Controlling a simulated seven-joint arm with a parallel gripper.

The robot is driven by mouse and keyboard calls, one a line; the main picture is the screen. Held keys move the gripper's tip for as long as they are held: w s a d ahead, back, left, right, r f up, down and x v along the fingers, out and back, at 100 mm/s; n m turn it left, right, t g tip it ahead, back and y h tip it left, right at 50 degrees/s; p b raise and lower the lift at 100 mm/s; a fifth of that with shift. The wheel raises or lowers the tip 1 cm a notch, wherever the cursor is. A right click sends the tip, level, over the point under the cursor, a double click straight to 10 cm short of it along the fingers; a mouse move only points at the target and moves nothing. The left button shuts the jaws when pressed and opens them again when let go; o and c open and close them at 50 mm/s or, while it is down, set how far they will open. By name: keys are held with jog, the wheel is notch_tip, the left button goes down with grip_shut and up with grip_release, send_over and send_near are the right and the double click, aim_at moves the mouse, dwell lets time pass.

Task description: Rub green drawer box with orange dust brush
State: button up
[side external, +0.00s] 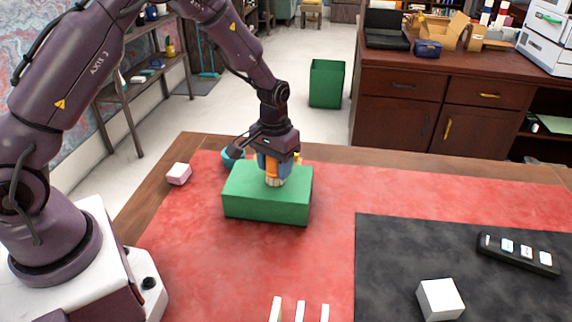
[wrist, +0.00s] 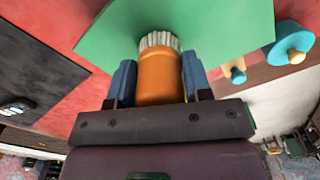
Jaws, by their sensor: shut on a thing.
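The green drawer box (side external: 267,207) lies on the red desk top in the side view, and its green surface fills the upper middle of the wrist view (wrist: 215,32). My gripper (side external: 274,165) points down over the box top. In the wrist view its two blue-grey fingers (wrist: 158,85) are shut on the orange dust brush (wrist: 160,78), one on each side of the handle. The brush's pale bristles (side external: 275,181) point at the box top and appear to touch it. The side view shows only a little of the orange handle between the fingers.
A pink block (side external: 178,174) lies left of the box. A teal round object (side external: 232,153) is behind it. A black mat (side external: 400,270) at right bears a white cube (side external: 440,299) and a dark remote (side external: 518,253). White upright pieces (side external: 300,311) stand at the front edge. Red surface right of the box is clear.

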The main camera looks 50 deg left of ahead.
jog(key=shift+s+a, duration=2.5)
jog(key=shift+w+d, duration=3.95)
jog(key=shift+w+d+r, duration=0.1)
jog(key=shift+r, duration=0.05)
notch_tip(320, 180, up, 8)
